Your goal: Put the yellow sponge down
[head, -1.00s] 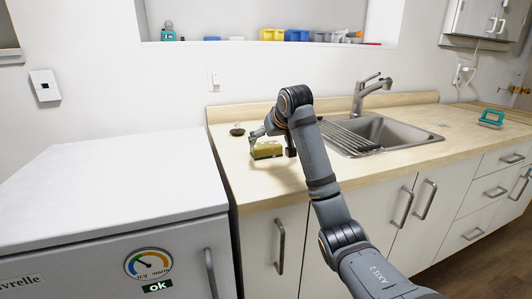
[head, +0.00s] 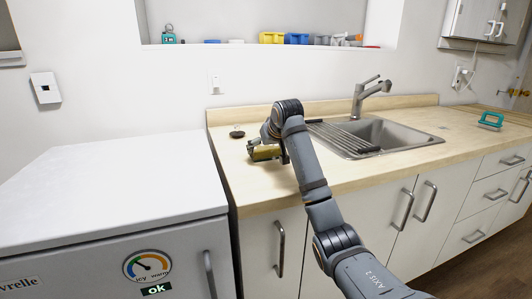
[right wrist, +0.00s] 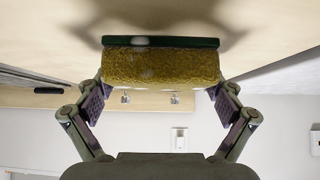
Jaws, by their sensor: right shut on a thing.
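The yellow sponge (head: 265,154), with a dark green scouring side, is at the left end of the wooden counter. My right gripper (head: 264,146) is shut on it. In the right wrist view the sponge (right wrist: 160,68) sits between the two fingers, its green side facing the counter surface. Shadows lie on the counter close around it; I cannot tell whether it touches the wood. My right arm hides part of the sponge in the head view. My left gripper is not in view.
A small dark round object (head: 237,132) lies on the counter behind the sponge. The sink (head: 385,135) with its drying rack (head: 340,138) is to the right. A teal-handled object (head: 491,120) lies farther right. The white appliance top (head: 120,170) at left is clear.

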